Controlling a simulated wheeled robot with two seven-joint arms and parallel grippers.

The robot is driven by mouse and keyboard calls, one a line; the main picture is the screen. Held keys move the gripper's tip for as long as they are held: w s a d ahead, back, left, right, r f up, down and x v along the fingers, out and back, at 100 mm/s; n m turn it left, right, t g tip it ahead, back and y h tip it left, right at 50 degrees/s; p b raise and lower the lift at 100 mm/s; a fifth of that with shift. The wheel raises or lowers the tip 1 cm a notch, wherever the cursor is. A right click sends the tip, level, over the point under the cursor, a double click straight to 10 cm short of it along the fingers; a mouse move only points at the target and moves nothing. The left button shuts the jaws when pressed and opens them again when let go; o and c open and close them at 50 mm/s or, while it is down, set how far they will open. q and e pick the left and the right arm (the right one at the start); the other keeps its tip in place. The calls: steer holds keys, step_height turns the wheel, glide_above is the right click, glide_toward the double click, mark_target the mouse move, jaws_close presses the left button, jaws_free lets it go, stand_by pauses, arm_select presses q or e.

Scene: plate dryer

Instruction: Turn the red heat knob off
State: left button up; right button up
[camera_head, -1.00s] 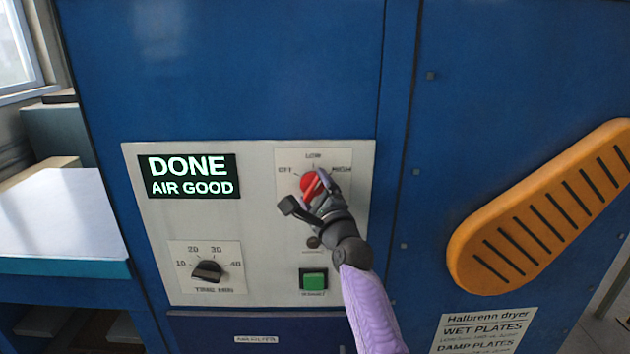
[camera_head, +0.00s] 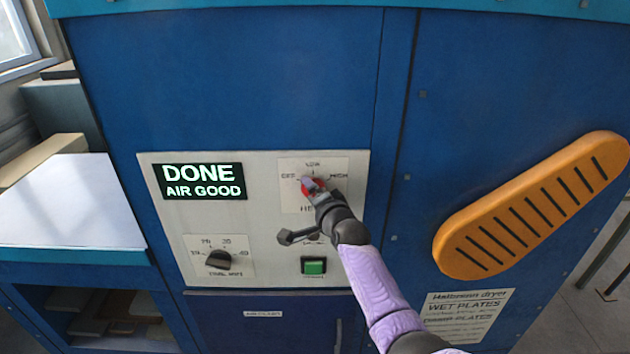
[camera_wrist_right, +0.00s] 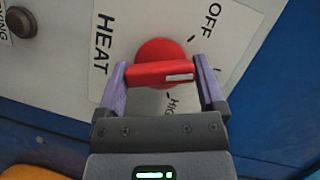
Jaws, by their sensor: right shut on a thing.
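The red heat knob (camera_head: 320,187) sits on its white plate at the upper right of the control panel, partly hidden by my right gripper (camera_head: 313,184). In the right wrist view my right gripper (camera_wrist_right: 162,77) has one finger at each end of the knob's raised bar (camera_wrist_right: 150,74) and is shut on it. The white line on the bar points right, between the OFF mark (camera_wrist_right: 212,20) and the HIGH mark (camera_wrist_right: 175,104). The LOW mark (camera_head: 313,163) is hidden in that view. My left gripper is out of view.
The panel holds a display (camera_head: 202,181) reading DONE AIR GOOD, a black time knob (camera_head: 218,260) and a green button (camera_head: 314,266) below the heat knob. An orange slotted piece (camera_head: 530,208) stands out at the right. A white-topped surface (camera_head: 65,205) is at the left.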

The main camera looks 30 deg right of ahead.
steer(key=n+p, duration=0.1)
steer(key=n+g+p, duration=0.1)
steer(key=p, duration=0.1)
steer(key=shift+a+r+n+h, duration=0.1)
steer(key=shift+r+n+h, duration=0.1)
steer(key=shift+n+h, duration=0.15)
steer(key=shift+f+n+g+h+p, duration=0.15)
steer(key=shift+n+g+h+p, duration=0.3)
steer(key=shift+n+g+p, duration=0.6)
steer(key=shift+n, duration=0.3)
steer(key=o, duration=1)
steer(key=shift+c, duration=0.2)
steer(key=p+v, duration=0.3)
steer(key=v, duration=0.6)
steer(key=shift+s+a, duration=0.2)
steer(key=shift+s, duration=0.2)
